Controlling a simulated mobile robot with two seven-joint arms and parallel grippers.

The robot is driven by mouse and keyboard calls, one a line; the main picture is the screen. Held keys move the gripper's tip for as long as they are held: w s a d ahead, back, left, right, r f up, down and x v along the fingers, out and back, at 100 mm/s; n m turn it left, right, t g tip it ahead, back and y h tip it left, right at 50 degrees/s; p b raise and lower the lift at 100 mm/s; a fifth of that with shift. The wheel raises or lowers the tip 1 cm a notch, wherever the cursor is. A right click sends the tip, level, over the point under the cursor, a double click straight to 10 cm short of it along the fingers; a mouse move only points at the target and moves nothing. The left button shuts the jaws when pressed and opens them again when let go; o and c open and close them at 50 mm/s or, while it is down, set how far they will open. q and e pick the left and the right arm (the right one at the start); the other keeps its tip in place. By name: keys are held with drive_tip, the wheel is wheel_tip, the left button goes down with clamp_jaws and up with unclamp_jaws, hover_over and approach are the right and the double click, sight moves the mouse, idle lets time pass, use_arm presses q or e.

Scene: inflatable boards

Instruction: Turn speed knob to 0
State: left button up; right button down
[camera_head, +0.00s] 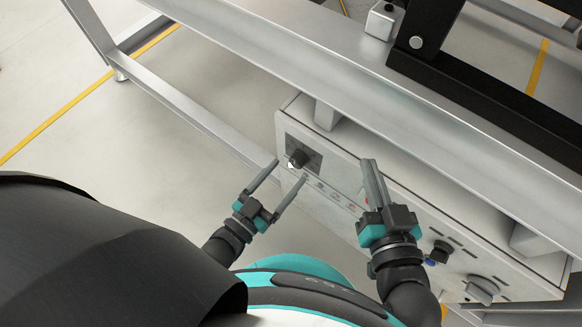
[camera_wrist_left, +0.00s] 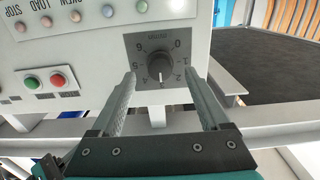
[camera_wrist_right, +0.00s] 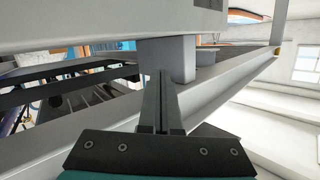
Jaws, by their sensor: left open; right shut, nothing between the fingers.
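The speed knob (camera_head: 297,158) is a black round knob on a dark square dial plate at the left end of the grey control box. In the left wrist view the knob (camera_wrist_left: 160,68) has a white pointer line on its lower side, while the 0 on the dial (camera_wrist_left: 177,44) is at the upper right. My left gripper (camera_head: 289,170) is open in front of the knob; in its wrist view its fingertips (camera_wrist_left: 159,78) lie either side of the knob, apart from it. My right gripper (camera_head: 371,163) is shut and empty, over the box's middle; its fingers also show in its wrist view (camera_wrist_right: 160,75).
The control box (camera_head: 335,205) carries indicator lights, red and green buttons (camera_wrist_left: 44,80), and a grey rotary switch (camera_head: 482,289) at its right end. A metal frame beam (camera_head: 330,70) runs above the box. Open floor (camera_head: 200,90) lies to the left.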

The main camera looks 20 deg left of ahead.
sight(295, 165)
use_arm(q)
drive_tip(key=shift+x, duration=1.5)
use_arm(e)
drive_tip(key=shift+s+a+r+t, duration=0.25)
drive_tip(key=shift+r+t, duration=0.15)
drive_tip(key=shift+t, duration=0.3)
use_arm(q)
clamp_jaws()
